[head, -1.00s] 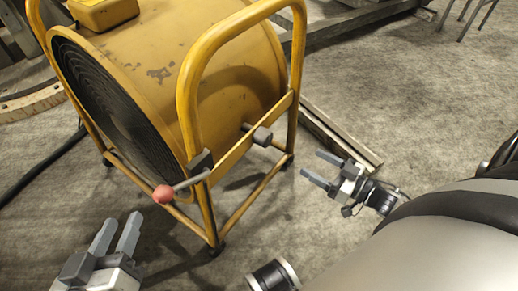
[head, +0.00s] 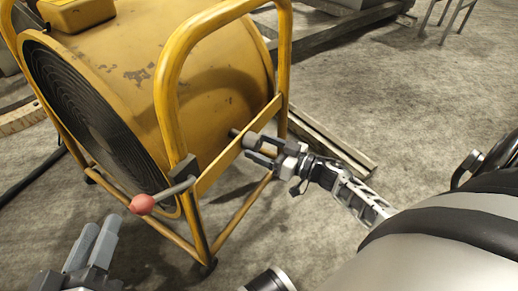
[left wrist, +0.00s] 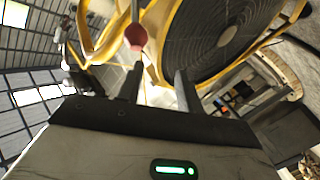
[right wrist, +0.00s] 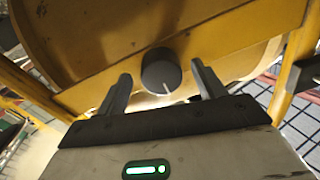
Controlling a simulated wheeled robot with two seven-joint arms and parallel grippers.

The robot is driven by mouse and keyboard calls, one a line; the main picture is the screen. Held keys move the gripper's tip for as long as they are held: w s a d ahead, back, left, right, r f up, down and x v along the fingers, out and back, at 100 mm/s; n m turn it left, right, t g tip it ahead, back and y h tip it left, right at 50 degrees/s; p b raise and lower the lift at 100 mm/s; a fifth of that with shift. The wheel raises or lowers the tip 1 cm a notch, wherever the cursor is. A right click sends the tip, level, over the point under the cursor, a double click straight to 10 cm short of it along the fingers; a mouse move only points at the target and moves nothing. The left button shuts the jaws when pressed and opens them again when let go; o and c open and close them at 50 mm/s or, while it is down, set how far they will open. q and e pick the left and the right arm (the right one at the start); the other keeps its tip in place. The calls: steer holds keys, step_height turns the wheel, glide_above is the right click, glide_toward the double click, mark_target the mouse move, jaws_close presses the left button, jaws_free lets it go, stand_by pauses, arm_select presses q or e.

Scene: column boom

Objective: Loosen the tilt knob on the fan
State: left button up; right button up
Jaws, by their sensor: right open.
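The yellow drum fan (head: 150,75) stands at the left of the head view. In the right wrist view its dark round tilt knob (right wrist: 160,72), with a pale line on its face, sits on the yellow side rail. My right gripper (head: 255,151) is open at the rail. Its fingers lie on either side of the knob, with gaps showing, and they partly hide it in the head view. My left gripper (head: 103,232) is open and empty at the lower left, apart from the fan.
A lever with a red ball (head: 142,204) sticks out from the fan frame near my left gripper; the ball also shows in the left wrist view (left wrist: 136,38). Long beams (head: 325,142) lie on the floor behind my right arm.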

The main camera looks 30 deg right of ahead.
steer(key=shift+w+a, duration=0.3)
steer(key=shift+w, duration=0.25)
arm_select(q)
steer(key=shift+r, duration=0.4)
arm_select(e)
steer(key=c, duration=1)
arm_select(q)
steer(key=shift+f, duration=0.1)
arm_select(e)
steer(key=shift+o, duration=0.2)
